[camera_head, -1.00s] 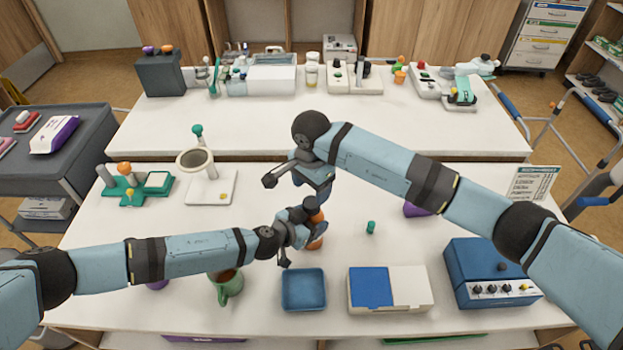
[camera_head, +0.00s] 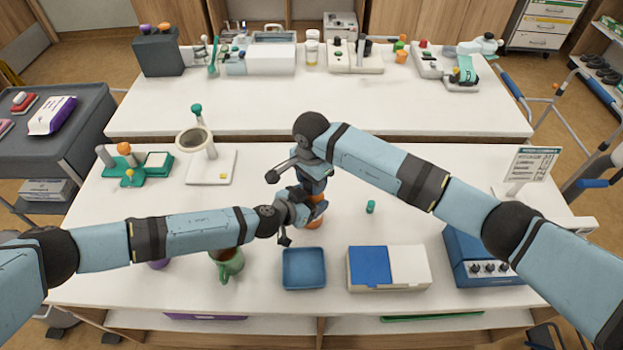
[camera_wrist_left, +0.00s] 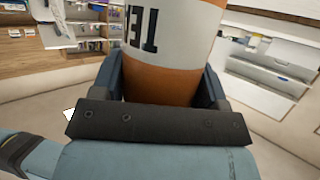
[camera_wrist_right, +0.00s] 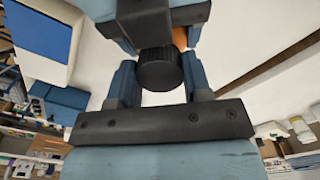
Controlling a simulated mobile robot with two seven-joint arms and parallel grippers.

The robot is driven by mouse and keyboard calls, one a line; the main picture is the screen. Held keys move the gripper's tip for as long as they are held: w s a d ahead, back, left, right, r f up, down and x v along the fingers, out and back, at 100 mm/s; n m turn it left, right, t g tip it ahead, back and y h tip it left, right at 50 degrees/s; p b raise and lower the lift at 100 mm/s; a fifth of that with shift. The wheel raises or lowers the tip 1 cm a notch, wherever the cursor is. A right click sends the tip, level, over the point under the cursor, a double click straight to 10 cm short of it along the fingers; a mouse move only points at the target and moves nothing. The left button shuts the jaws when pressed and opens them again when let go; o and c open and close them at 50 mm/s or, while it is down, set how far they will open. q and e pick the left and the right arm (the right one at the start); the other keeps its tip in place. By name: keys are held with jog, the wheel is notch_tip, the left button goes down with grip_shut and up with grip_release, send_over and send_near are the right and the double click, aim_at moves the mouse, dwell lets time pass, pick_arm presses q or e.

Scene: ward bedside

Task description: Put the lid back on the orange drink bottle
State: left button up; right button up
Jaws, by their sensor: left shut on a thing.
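The orange drink bottle (camera_head: 314,222) stands near the table's middle, mostly hidden by my grippers. In the left wrist view its orange and white side with dark letters (camera_wrist_left: 170,65) fills the space between the fingers. My left gripper (camera_head: 308,212) is shut on its side. My right gripper (camera_head: 312,190) is directly above the left one, at the bottle's top. In the right wrist view a ribbed black lid (camera_wrist_right: 160,70) lies between its fingertips, with a bit of orange bottle behind it. Whether the fingers press on the lid, and whether it touches the bottle, I cannot tell.
A blue tray (camera_head: 304,285), a green mug (camera_head: 229,265) and a blue-and-white box (camera_head: 388,288) stand along the front. A small teal piece (camera_head: 371,207) lies to the right. A blue device (camera_head: 485,270) is at front right. The table behind the teal piece is fairly clear.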

jog(key=m, duration=0.3)
jog(key=o, duration=1)
jog(key=shift+r, duration=2.25)
